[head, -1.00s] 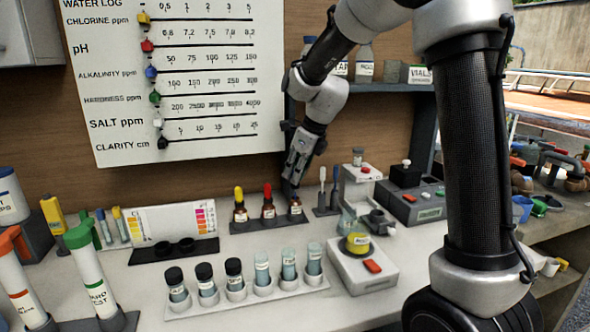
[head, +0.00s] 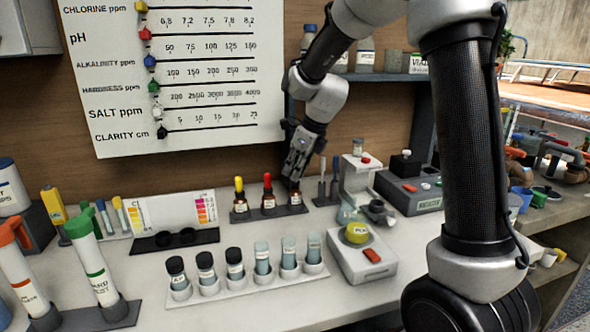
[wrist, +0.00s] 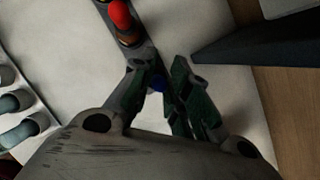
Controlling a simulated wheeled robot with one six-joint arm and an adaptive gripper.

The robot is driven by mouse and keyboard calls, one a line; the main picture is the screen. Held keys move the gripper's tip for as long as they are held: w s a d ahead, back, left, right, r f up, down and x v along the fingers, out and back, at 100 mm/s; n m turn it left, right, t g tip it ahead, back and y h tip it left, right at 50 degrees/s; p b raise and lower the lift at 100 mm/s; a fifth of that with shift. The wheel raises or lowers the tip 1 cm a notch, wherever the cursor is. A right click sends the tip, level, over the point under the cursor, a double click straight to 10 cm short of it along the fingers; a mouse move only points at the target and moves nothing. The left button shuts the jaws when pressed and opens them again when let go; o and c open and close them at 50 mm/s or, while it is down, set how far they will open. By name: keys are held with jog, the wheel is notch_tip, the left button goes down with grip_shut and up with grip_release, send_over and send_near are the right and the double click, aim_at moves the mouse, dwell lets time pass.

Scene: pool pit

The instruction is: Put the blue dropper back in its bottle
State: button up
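My gripper (head: 292,182) points down over the right-hand bottle of a small dark rack in the head view. In the wrist view its fingers (wrist: 163,82) are close together, with the blue dropper (wrist: 158,84) between them; only a bit of its blue bulb shows. The fingers hide the dropper in the head view. The brown bottle (head: 295,199) stands upright in the rack right under the fingertips. I cannot tell how far the dropper's tip is inside it.
The rack (head: 246,217) also holds a yellow-topped bottle (head: 239,197) and a red-topped bottle (head: 268,197), left of my gripper. A row of vials (head: 236,265) stands in front. The bench between is clear.

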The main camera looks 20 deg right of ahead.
jog(key=shift+f, duration=0.6)
dwell(0.3)
jog(key=o, duration=0.7)
jog(key=shift+r, duration=3.5)
